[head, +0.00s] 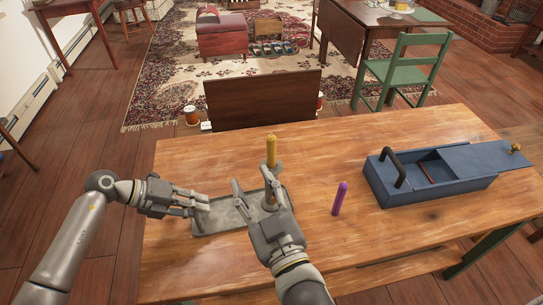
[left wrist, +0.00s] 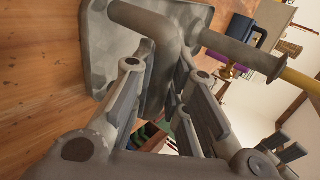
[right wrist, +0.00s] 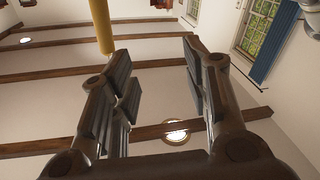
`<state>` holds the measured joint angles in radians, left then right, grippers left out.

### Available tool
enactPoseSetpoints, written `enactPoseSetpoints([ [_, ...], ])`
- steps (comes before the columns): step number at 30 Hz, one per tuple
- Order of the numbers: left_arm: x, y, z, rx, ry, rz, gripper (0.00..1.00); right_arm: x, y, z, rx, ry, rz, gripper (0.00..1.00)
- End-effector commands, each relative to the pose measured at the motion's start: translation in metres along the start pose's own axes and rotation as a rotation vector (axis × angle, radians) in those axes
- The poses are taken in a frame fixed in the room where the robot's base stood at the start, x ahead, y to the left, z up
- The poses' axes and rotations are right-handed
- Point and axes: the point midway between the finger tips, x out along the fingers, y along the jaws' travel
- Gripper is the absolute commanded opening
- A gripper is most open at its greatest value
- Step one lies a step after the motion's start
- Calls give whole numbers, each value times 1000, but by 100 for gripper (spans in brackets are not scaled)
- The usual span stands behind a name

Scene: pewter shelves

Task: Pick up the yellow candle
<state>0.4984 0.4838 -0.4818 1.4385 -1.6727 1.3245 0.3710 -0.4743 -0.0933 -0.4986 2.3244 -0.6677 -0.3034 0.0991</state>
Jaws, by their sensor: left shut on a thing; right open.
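The yellow candle (head: 271,150) stands upright in a grey metal holder (head: 230,221) with a flat tray base on the table. In the left wrist view the candle (left wrist: 298,80) sits in the end of the holder's tube. My left gripper (head: 200,207) is shut on the holder's bent handle (left wrist: 150,20). My right gripper (head: 254,186) is open and empty, in front of the candle and partly hiding the holder. In the right wrist view the candle (right wrist: 101,25) shows at upper left, beyond the left finger and not between the fingers (right wrist: 160,65).
A purple candle (head: 339,198) stands upright on the wooden table (head: 420,150), right of my right gripper. A blue box (head: 425,180) with a dark handle and a slid-out lid lies farther right. The table behind the purple candle is clear.

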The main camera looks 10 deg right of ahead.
Motion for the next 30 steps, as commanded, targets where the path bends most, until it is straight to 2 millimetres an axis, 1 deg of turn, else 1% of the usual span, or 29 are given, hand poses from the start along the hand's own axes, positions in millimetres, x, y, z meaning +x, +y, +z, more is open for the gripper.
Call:
enactPoseSetpoints([
  [1,0,0,0,0,1,0,0,-6,17,3,62,-26,38,43],
  [3,0,0,0,0,1,0,0,-11,35,7,136,-51,77,43],
  [7,1,0,0,0,2,0,0,-18,53,11,211,-75,120,43],
  [11,1,0,-1,0,2,0,0,-11,58,12,231,-78,129,43],
  [21,0,0,0,0,1,-1,0,32,62,16,228,-77,128,43],
  [24,0,0,0,0,1,-1,0,41,63,17,227,-77,128,43],
  [30,0,0,0,0,1,0,0,49,64,18,227,-78,128,43],
])
